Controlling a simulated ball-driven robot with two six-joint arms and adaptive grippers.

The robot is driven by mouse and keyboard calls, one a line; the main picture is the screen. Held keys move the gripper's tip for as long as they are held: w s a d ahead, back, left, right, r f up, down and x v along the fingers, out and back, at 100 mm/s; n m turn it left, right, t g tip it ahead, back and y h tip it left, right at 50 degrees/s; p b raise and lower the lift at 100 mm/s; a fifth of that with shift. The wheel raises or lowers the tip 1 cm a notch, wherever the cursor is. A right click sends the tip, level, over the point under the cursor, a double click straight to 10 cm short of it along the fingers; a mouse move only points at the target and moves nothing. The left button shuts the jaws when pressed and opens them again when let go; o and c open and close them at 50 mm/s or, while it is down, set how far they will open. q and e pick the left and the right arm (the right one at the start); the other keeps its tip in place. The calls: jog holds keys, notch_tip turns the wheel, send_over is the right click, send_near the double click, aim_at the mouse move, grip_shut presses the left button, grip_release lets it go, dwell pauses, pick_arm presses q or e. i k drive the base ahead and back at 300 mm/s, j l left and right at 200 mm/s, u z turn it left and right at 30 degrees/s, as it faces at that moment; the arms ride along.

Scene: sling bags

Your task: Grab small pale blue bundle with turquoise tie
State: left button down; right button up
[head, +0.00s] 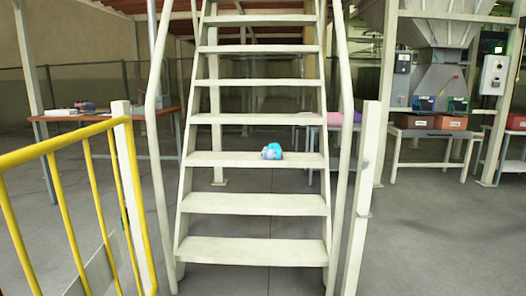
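A small pale blue bundle (272,152) with brighter turquoise on it sits on one tread of a cream staircase (256,203), a little right of the tread's middle. It is small in the picture, so I cannot make out the tie clearly. Nothing touches the bundle except the tread under it. Neither of my grippers shows in the head view.
Cream handrails (158,60) flank the stairs, and a yellow railing (60,145) stands at the front left. A brown table (150,118) with small items is behind left. Bins (450,123) stand on a bench at right. Grey floor (430,240) is clear at right.

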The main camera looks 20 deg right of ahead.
aim_at(274, 151)
jog(key=i+l+u, duration=0.25)
jog(key=i+l, duration=0.35)
jog(key=i+l+u, duration=0.3)
jog(key=i+l, duration=0.4)
jog(key=i, duration=0.05)
